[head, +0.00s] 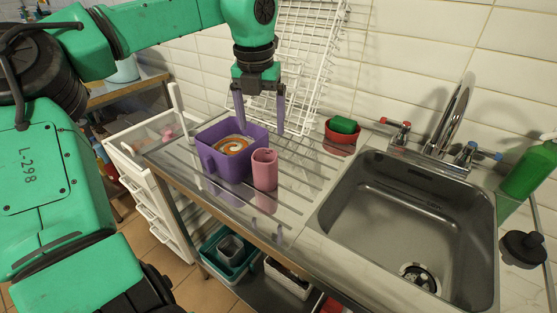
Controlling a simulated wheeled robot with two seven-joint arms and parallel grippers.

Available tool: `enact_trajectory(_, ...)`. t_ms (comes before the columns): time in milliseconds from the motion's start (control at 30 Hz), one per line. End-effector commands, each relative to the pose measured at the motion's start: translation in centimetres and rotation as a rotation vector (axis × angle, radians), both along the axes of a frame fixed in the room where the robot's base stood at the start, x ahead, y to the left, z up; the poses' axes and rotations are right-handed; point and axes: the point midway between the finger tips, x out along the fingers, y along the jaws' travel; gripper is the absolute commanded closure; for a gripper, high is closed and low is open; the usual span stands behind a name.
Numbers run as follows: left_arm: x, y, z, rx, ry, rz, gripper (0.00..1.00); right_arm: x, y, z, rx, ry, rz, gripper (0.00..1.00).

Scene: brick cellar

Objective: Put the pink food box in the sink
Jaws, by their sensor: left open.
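A purple square container (211,161) stands on the metal drainboard, with an orange and white swirl inside. A small pink cup-like container (265,172) stands upright at its right front side; I cannot tell if they touch. Of these two, only the small one looks pink, and I cannot tell whether it is a food box. My left gripper (260,129) points down with its fingers apart, over the back right part of the purple container, and holds nothing. The steel sink (400,222) is to the right, empty, with a drain at its bottom. My right gripper is not in view.
A white wire rack (308,50) leans on the tiled wall behind my gripper. A red bowl with a green sponge (343,125) sits between drainboard and sink. The tap (456,115) rises behind the sink; a green bottle (528,170) is at right. The drainboard's front right is clear.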

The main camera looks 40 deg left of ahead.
Motion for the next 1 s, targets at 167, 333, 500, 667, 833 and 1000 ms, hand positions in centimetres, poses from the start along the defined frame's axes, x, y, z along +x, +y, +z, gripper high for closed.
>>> enact_trajectory(167, 0.3, 0.1, -4.0, -0.005, 0.008, -0.002, 0.1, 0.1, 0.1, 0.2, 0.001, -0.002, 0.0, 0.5)
enact_trajectory(333, 0.8, 0.3, -7.9, -0.004, 0.006, -0.002, 0.1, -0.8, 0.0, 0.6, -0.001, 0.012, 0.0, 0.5)
enact_trajectory(500, 1.0, 0.3, -10.1, -0.004, 0.006, -0.002, 0.1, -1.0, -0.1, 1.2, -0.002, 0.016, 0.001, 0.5)
enact_trajectory(667, 1.4, 0.3, -13.2, -0.004, 0.007, -0.002, 0.1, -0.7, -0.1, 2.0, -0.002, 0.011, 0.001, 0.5)
enact_trajectory(833, 1.6, 0.3, -14.3, -0.003, 0.001, -0.002, 0.1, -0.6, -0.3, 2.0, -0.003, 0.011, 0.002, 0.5)
enact_trajectory(1000, 1.6, 0.3, -14.3, -0.003, 0.001, -0.002, 0.33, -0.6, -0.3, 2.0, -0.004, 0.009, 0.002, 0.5)
